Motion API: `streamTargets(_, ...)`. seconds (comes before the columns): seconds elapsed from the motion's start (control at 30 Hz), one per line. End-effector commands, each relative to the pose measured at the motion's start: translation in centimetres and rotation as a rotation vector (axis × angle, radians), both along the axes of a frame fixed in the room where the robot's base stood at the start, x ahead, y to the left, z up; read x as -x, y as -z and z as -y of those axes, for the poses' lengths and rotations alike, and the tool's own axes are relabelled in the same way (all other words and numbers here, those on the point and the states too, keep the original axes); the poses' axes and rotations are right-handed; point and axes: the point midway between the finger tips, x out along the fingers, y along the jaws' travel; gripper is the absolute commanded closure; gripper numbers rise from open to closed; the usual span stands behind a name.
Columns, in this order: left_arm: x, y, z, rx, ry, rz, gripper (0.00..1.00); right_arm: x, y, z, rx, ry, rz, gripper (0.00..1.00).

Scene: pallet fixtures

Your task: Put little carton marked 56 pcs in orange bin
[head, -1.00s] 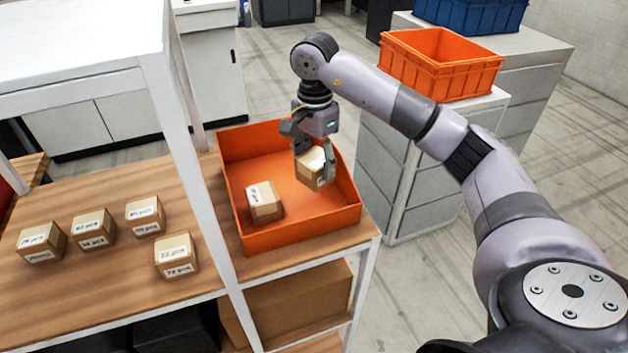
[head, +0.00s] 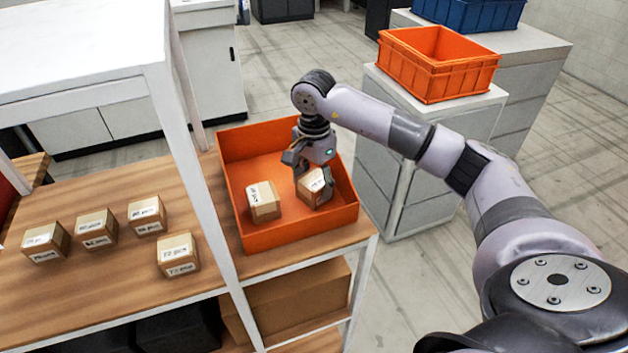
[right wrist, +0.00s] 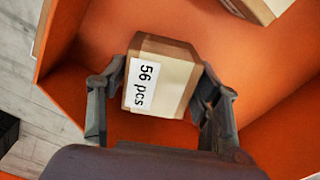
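The little carton marked 56 pcs (right wrist: 162,80) sits in the orange bin (head: 246,233) on the shelf, at the bin's right side. It also shows in the head view (head: 312,188), seemingly resting on the bin floor. My right gripper (right wrist: 160,95) is over it, with one finger on each side of the carton. The fingers look spread, with narrow gaps beside the carton. The right gripper also shows in the head view (head: 312,170). My left gripper is not in view.
Another carton (head: 263,202) lies in the bin, left of the 56 pcs one. Several cartons (head: 178,256) stand on the wooden shelf to the left, behind a white post (head: 190,150). A second orange crate (head: 437,80) stands on a grey cabinet at the back right.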

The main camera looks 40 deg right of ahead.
Motion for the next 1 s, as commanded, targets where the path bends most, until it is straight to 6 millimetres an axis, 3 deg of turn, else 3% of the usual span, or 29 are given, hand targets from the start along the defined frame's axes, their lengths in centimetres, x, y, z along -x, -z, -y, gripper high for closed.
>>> streamTargets(0.17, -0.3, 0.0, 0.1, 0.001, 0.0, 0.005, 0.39, 0.0, 0.0, 0.0, 0.0, 0.0, 0.0, 0.27)
streamTargets(0.57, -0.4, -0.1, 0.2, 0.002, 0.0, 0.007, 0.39, -0.1, -0.5, 0.0, 0.0, 0.0, 0.002, 0.27)
streamTargets(0.77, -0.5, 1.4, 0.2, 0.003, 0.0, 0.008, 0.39, -0.2, -3.7, 0.0, 0.0, 0.0, 0.009, 0.27)
streamTargets(1.0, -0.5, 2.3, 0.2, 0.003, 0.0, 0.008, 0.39, -0.1, -9.2, 0.1, 0.0, 0.001, 0.006, 0.27)
